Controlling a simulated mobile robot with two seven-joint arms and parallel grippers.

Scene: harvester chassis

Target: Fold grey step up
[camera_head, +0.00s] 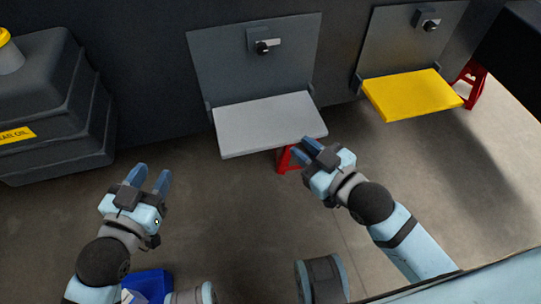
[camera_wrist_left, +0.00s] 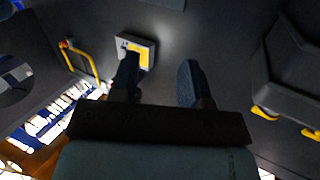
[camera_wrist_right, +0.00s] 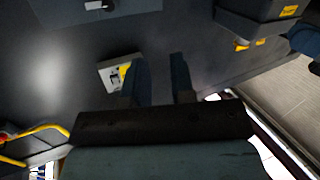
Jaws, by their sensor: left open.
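The grey step (camera_head: 262,128) is folded down and sticks out flat from the dark chassis wall. Its grey back plate (camera_head: 225,70) with a black-knobbed latch (camera_head: 264,47) stands upright behind it. My right gripper (camera_head: 302,149) appears open and empty by the step's front right edge; touching or apart cannot be told. My left gripper (camera_head: 149,180) is open and empty, left of the step and apart from it. The left fingers show in the left wrist view (camera_wrist_left: 158,82), the right fingers in the right wrist view (camera_wrist_right: 160,78).
A yellow step (camera_head: 412,95) is folded down to the right, with a red stand (camera_head: 472,84) beside it. A dark tank (camera_head: 50,110) with a yellow cap stands at the left. A blue bin (camera_head: 150,284) is low at the left.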

